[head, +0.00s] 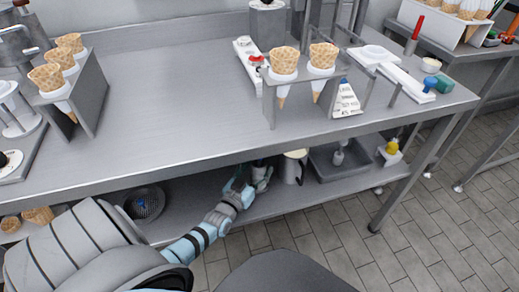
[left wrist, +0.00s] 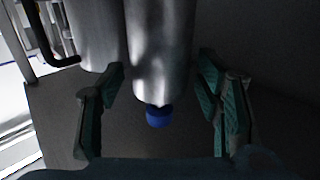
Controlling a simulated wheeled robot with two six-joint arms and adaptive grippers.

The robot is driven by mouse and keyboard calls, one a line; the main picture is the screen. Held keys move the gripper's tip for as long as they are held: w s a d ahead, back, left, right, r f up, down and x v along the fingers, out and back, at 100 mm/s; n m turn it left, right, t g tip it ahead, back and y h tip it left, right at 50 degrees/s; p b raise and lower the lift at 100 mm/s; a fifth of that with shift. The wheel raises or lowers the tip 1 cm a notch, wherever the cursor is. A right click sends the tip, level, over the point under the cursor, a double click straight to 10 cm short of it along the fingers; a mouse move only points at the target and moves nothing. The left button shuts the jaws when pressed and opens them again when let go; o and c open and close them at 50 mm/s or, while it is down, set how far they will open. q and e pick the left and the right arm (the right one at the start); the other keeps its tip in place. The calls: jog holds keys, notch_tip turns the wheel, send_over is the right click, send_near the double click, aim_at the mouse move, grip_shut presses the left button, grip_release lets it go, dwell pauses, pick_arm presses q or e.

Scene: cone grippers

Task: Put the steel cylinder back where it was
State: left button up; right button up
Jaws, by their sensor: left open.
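A steel cylinder (left wrist: 158,50) with a blue knob (left wrist: 158,117) on its near end is in the left wrist view. My left gripper (left wrist: 160,85) is open, with one green-padded finger on each side of the cylinder and dark gaps between. In the head view, my left gripper (head: 252,180) is under the table top, at the lower shelf. The cylinder is mostly hidden there by the gripper and the table edge. My right gripper is not in view.
A steel jug (head: 294,167) stands close to the right of the gripper; its body and black handle (left wrist: 42,35) show in the left wrist view. A grey tray (head: 335,160) is farther right, a round drain-like bowl (head: 144,203) left. The table top (head: 170,110) overhangs.

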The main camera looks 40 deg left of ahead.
pick_arm(q)
jog(key=s+d+p, duration=0.2)
jog(key=s, duration=0.8)
jog(key=shift+s+p, duration=0.35)
jog(key=shift+a+r, duration=0.1)
